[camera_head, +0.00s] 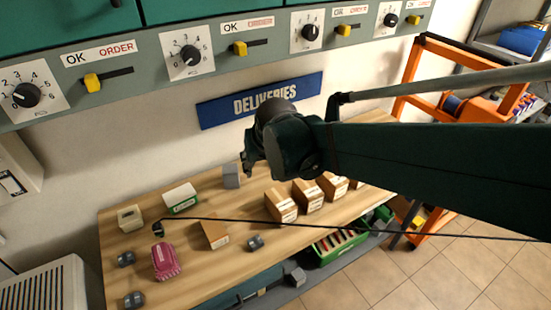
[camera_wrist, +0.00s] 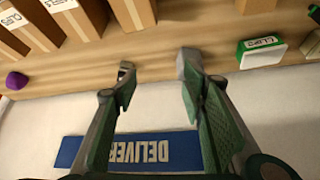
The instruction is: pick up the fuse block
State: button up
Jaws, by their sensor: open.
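No piece is clearly marked as the fuse block, so I cannot tell for sure which it is. Candidates on the wooden bench are a beige block (camera_head: 130,218) at the far left, a pink ribbed piece (camera_head: 166,261) near the front, and a plain grey block (camera_head: 231,176) at the back. My gripper (camera_head: 247,166) hangs above the bench's back part, close to the grey block in the picture. In the wrist view my gripper (camera_wrist: 156,68) is open, with nothing seen between its fingers. A grey shape at the right fingertip may be the finger or the grey block.
A green-and-white box (camera_head: 181,198), a cardboard box (camera_head: 214,232) and a row of cartons (camera_head: 281,205) stand on the bench (camera_head: 190,284). Small grey pieces (camera_head: 255,243) lie around. The DELIVERIES sign (camera_head: 260,101) is on the wall behind. A dark cable crosses the head view.

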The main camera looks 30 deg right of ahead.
jog(key=w+d+f+m+g+h+p, duration=0.1)
jog(key=w+d+f+m+g+p, duration=0.1)
jog(key=w+d+f+p, duration=0.4)
jog(key=shift+w+d+f+m, duration=0.8)
jog(key=shift+w+d+f, duration=1.2)
jog(key=shift+w+d, duration=1.45)
jog(key=shift+s+d, duration=0.1)
jog(key=shift+x, duration=1.25)
jog(key=shift+f, duration=0.15)
jog(key=shift+b+x, duration=0.6)
jog(key=shift+x, duration=1.85)
jog(key=shift+w+d, duration=0.1)
jog(key=shift+w, duration=0.1)
